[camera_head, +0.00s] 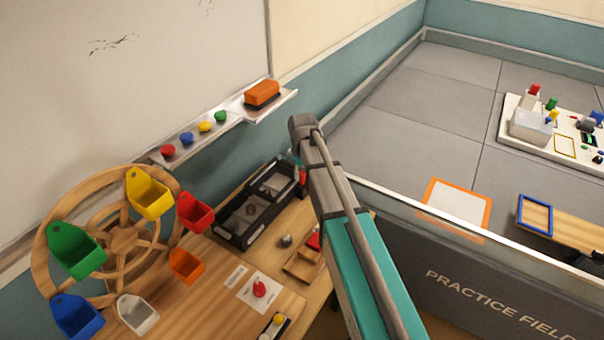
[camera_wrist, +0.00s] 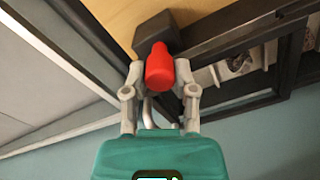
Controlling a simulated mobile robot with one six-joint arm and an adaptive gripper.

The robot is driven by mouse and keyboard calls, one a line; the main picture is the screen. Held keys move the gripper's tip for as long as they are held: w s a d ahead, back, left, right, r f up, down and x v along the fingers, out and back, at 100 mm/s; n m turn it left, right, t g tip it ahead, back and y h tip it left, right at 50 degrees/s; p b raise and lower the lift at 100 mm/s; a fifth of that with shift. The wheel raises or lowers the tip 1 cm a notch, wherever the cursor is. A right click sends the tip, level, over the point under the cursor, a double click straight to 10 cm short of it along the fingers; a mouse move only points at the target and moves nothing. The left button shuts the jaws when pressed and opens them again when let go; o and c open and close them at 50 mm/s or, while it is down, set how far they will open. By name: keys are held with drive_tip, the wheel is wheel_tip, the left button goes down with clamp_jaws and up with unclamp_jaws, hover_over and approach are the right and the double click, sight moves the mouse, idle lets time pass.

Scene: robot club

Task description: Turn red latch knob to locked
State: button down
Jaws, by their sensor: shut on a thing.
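The red latch knob (camera_wrist: 159,66) is in the middle of the wrist view, in front of a small dark block (camera_wrist: 156,32). My gripper (camera_wrist: 160,75) is shut on the knob, with one grey finger on each side of it. In the head view, a small red part (camera_head: 303,177), apparently this knob, shows at the right end of the black-framed box (camera_head: 232,238). My arm hides most of the gripper there. I cannot read any lock marking or tell the knob's turn angle.
The wooden table (camera_head: 205,290) carries a wheel with coloured bins (camera_head: 120,238), a red button on a white plate (camera_head: 259,289) and a small wooden tray (camera_head: 300,266). A marker ledge (camera_head: 215,133) runs above. The practice field wall (camera_head: 450,270) stands to the right.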

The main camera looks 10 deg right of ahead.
sight(302, 172)
drive_tip(key=shift+c, duration=2)
unclamp_jaws()
drive_tip(key=shift+n, duration=0.7)
drive_tip(key=shift+r+p, duration=0.3)
wheel_tip(302, 172, up, 14)
drive_tip(key=f+p, duration=0.1)
drive_tip(key=p, duration=1.3)
drive_tip(key=s+d+f+m+b, duration=0.3)
drive_tip(key=s+f+b, duration=0.1)
drive_tip(key=s, duration=0.6)
drive_tip(key=s+d+f+m+b, duration=0.2)
drive_tip(key=s+d+f+b, duration=0.1)
drive_tip(key=s, duration=0.7)
drive_tip(key=f+b, duration=0.1)
drive_tip(key=b, duration=0.1)
drive_tip(key=shift+s+d+f+m+b, duration=0.15)
drive_tip(key=shift+s+f+m+b, duration=0.2)
drive_tip(key=shift+m, duration=0.05)
